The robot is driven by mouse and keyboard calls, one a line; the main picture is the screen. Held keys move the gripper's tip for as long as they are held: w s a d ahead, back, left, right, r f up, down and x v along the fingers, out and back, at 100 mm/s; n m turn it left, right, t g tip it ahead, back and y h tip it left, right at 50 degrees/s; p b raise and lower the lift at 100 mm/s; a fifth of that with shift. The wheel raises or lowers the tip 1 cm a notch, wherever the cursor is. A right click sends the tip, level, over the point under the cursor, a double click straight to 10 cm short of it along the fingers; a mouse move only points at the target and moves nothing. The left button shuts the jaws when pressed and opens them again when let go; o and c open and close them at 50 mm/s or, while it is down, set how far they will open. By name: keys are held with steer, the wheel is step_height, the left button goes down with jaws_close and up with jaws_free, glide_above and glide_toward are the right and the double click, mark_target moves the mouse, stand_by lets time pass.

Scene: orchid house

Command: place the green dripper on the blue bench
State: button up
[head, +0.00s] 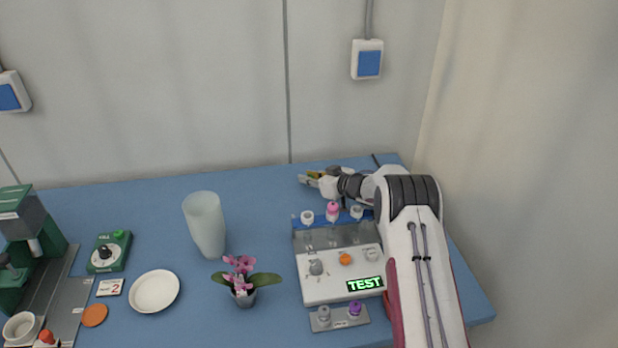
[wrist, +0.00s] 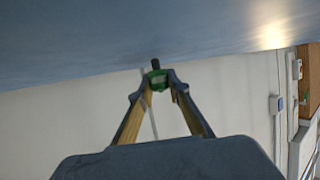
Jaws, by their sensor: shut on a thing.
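My gripper (wrist: 158,82) is shut on the green dripper (wrist: 157,76), a small green piece with a dark tip, held between the fingertips in the wrist view. The tip points toward the blue bench (wrist: 60,50), which fills the top of that view. I cannot tell whether the tip touches it. In the head view my gripper (head: 308,180) is low over the far right part of the blue bench (head: 130,210), behind the test device. The dripper cannot be made out clearly there.
The white test device (head: 320,290), with several coloured knobs and a lit TEST display, stands in front of my gripper. A frosted vase (head: 206,225), a potted orchid (head: 243,299) and a white dish (head: 154,291) stand to the left. The bench's back strip left of my gripper is clear.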

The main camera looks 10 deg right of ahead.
steer(key=shift+f, duration=0.15)
steer(key=o, duration=0.8)
steer(key=shift+d, duration=0.1)
steer(key=shift+v, duration=2.25)
step_height(320, 180, up, 7)
steer(key=shift+s+r, duration=0.2)
